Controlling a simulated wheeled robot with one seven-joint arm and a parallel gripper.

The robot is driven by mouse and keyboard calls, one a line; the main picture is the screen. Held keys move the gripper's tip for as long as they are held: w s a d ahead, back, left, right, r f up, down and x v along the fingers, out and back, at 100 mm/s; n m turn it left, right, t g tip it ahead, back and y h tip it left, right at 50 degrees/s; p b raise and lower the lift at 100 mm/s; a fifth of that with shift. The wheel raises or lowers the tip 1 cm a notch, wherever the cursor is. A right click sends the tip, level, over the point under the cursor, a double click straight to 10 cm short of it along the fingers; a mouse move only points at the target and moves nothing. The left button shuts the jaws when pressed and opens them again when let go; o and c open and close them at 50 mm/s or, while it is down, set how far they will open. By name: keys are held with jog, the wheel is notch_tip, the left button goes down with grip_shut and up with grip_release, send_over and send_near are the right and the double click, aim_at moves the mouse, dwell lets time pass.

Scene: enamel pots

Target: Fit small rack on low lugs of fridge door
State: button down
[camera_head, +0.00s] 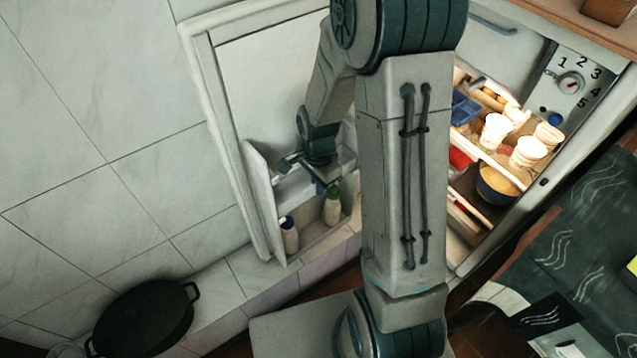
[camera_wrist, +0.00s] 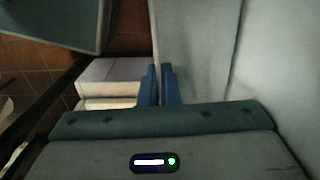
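The fridge door (camera_head: 265,90) stands open on the left in the head view, its inner side showing. A pale small rack (camera_head: 298,192) appears low on the door, right at my gripper (camera_head: 321,183). Whether it sits on the lugs is unclear; the lugs are not discernible. In the wrist view my gripper's two blue fingers (camera_wrist: 160,85) are close together with a narrow gap. They are against a broad pale surface (camera_wrist: 195,50). I cannot tell whether a thin rack wall is between them. A pale block (camera_wrist: 112,80) shows left of the fingers.
Two bottles, one (camera_head: 290,236) left and one (camera_head: 332,206) right, stand low in the door, below my gripper. The lit fridge interior (camera_head: 468,225) holds tubs and a blue bowl (camera_head: 497,186). A black pot (camera_head: 145,318) stands lower left. My arm hides the middle.

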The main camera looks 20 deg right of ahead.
jog(key=c, duration=1.6)
grip_release()
jog(key=shift+r, duration=0.1)
notch_tip(320, 180, up, 14)
jog(key=p, duration=0.2)
jog(key=shift+p, duration=0.4)
jog(key=s+r+n+t+p, duration=0.1)
jog(key=s+r+n+p, duration=0.3)
jog(key=r, duration=0.3)
jog(key=s+r+n+t+p, duration=0.1)
jog(key=s+r+n+p, duration=0.3)
jog(key=r, duration=0.3)
jog(key=s+r+n+p, duration=0.4)
jog(key=s+r+n, duration=0.1)
jog(key=r, duration=0.2)
jog(key=shift+s+r+t+p, duration=0.2)
jog(key=shift+s+t+p, duration=0.2)
